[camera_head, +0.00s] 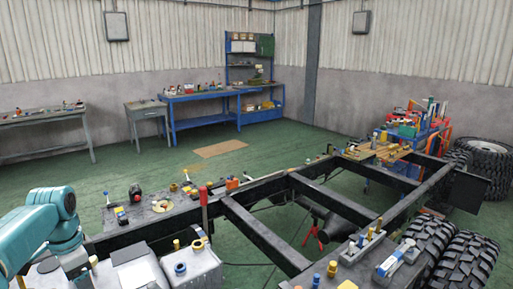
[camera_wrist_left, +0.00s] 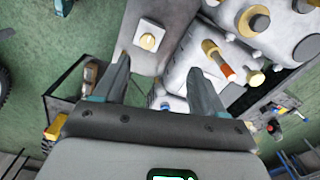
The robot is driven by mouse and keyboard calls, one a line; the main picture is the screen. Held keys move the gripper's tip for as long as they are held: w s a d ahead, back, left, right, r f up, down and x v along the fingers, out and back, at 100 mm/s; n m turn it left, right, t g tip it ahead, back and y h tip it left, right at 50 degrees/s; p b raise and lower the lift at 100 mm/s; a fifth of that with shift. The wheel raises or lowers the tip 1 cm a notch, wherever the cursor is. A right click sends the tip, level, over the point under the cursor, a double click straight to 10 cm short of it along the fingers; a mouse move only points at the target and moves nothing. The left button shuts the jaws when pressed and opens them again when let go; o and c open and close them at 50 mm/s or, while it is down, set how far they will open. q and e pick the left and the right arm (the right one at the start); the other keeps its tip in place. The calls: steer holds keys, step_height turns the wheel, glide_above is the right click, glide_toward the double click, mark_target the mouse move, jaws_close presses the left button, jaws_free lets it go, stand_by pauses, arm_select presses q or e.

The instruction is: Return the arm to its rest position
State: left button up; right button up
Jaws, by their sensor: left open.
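My teal left arm (camera_head: 45,225) comes in from the left in the head view, bent with its wrist pointing down at the lower left. Its gripper (camera_head: 78,277) is low over the near end of the chassis, partly cut off by the picture's lower edge. In the left wrist view my left gripper (camera_wrist_left: 160,66) is open, its two dark fingers spread apart. Nothing is held between them. A grey plate with a pale round knob (camera_wrist_left: 149,40) lies beyond the fingertips. My right arm and gripper do not show.
The black chassis frame (camera_head: 255,225) runs across the floor, with small parts on its near end. A grey metal box (camera_head: 190,268) stands close right of my gripper. Large tyres (camera_head: 468,262) are at right. Workbenches (camera_head: 205,95) line the back wall; green floor between is open.

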arm_select(q)
steer(key=s+d+f+n+h, duration=0.1)
steer(key=d+f+n+h, duration=0.1)
steer(key=d+f, duration=0.9)
steer(key=s+d+f+n+h, duration=0.15)
steer(key=d+f, duration=0.65)
steer(key=f, duration=0.8)
steer(key=s+d+f+n, duration=0.2)
steer(key=s+d+f, duration=0.2)
steer(key=s, duration=0.5)
steer(key=s+d+f+n, duration=0.3)
steer(key=s+d, duration=0.4)
steer(key=s, duration=0.3)
steer(key=shift+s+d+f+n, duration=0.15)
steer(key=shift+f+n, duration=0.2)
steer(key=shift+f, duration=0.3)
steer(key=shift+h, duration=0.25)
